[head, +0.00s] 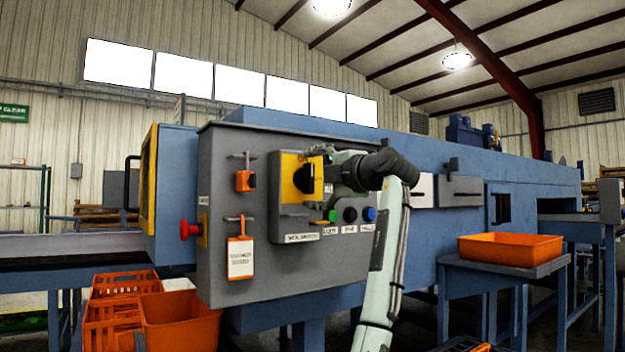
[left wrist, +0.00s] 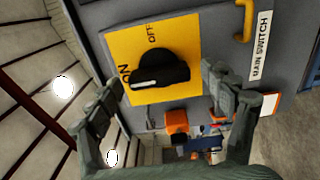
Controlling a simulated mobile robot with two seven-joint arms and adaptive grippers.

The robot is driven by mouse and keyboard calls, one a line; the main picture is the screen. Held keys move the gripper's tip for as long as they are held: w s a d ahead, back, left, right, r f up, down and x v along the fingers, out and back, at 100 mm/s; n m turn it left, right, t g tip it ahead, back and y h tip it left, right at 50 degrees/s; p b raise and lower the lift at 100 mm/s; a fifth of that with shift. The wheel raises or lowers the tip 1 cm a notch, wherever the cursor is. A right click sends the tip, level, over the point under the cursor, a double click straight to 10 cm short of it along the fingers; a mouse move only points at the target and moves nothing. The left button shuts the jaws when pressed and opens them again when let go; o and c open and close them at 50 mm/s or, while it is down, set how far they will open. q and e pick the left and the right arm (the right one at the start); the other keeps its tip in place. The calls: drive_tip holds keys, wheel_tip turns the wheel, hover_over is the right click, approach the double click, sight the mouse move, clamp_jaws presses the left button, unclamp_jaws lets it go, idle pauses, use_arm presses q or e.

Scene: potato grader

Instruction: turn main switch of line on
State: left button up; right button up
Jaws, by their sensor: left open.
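The main switch is a black rotary knob (head: 304,179) on a yellow plate (head: 289,164) on the grey control panel. In the left wrist view the knob (left wrist: 162,70) has a raised bar with a white stripe, and its left end lies by the ON mark. The OFF mark is at the plate's upper edge. A MAIN SWITCH label (left wrist: 260,45) is beside the plate. My left gripper (head: 328,172) is in front of the switch; in the wrist view its fingers (left wrist: 161,98) are spread on either side of the knob, apparently apart from it. My right gripper is out of view.
Green, black and blue buttons (head: 350,214) sit just below the gripper. A red emergency button (head: 190,230), an orange padlock (head: 244,181) and a hanging tag (head: 240,257) are to the left. An orange tray (head: 510,249) stands at right.

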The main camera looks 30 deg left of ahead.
use_arm(q)
drive_tip(key=v, duration=1.2)
idle(0.3)
